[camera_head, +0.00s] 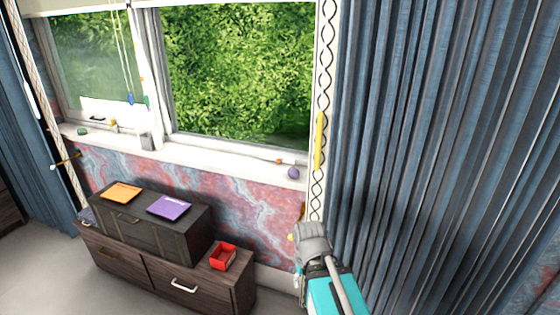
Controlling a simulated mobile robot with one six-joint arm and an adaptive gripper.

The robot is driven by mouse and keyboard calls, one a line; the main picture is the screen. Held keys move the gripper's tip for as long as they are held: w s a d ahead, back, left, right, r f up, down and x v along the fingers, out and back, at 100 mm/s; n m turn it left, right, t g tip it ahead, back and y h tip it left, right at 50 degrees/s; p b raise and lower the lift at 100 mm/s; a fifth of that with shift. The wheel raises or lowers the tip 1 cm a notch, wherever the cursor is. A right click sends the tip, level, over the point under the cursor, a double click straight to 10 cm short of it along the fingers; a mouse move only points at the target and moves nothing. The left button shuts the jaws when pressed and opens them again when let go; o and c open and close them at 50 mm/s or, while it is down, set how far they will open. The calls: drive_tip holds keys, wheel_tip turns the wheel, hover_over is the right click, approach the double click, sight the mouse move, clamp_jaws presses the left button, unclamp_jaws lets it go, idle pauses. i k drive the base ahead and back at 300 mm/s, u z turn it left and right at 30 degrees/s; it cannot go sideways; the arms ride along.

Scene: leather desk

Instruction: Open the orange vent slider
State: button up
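A small orange piece (278,161) shows on the white lower rail of the right window and looks like the vent slider. It is too small to tell its exact position along its track. Another small orange piece (113,124) shows at the lower left window. My gripper (312,238) is at the lower middle right, in front of the patterned curtain trim and well below the right end of the sill. It is apart from both orange pieces. Its fingers cannot be made out, so I cannot tell whether it is open or shut.
A purple ball-like thing (293,173) sits at the sill's right end. A dark wooden cabinet (215,292) below bears a dark chest (150,230) and a red open box (222,257). Blue curtains (450,150) fill the right side. A yellow bar (320,140) hangs along the trim.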

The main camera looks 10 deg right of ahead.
sight(278, 160)
drive_tip(key=u, duration=1.75)
drive_tip(key=i, duration=0.85)
drive_tip(key=z, duration=1.35)
